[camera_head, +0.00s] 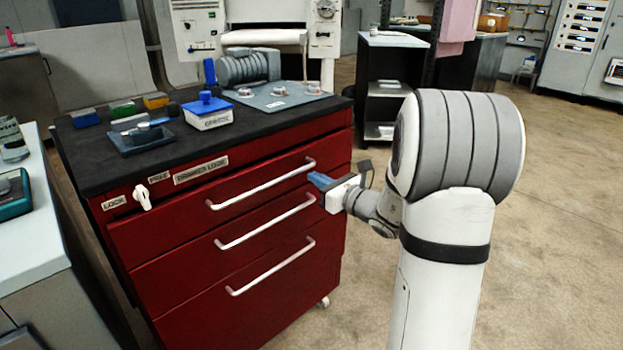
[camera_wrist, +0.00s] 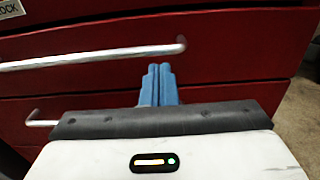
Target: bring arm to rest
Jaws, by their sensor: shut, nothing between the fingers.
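My gripper (camera_head: 320,181) is in front of the red drawer cabinet (camera_head: 170,255), near the right ends of its upper drawer handles. In the wrist view its blue fingers (camera_wrist: 158,84) are together with nothing between them. They point at the red drawer fronts, just below the right end of a white handle (camera_wrist: 95,57). I cannot tell whether the fingertips touch the cabinet. My arm reaches in from the right of the head view, with a large grey and white joint.
The cabinet's black top (camera_head: 85,150) holds a blue-and-white box (camera_head: 207,112), a dark blue tray (camera_head: 142,138), small coloured boxes and a grey motor (camera_head: 248,66). A white lock lever (camera_head: 142,197) is at the cabinet's upper left. A pale bench (camera_head: 35,230) stands at left. Floor at right is clear.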

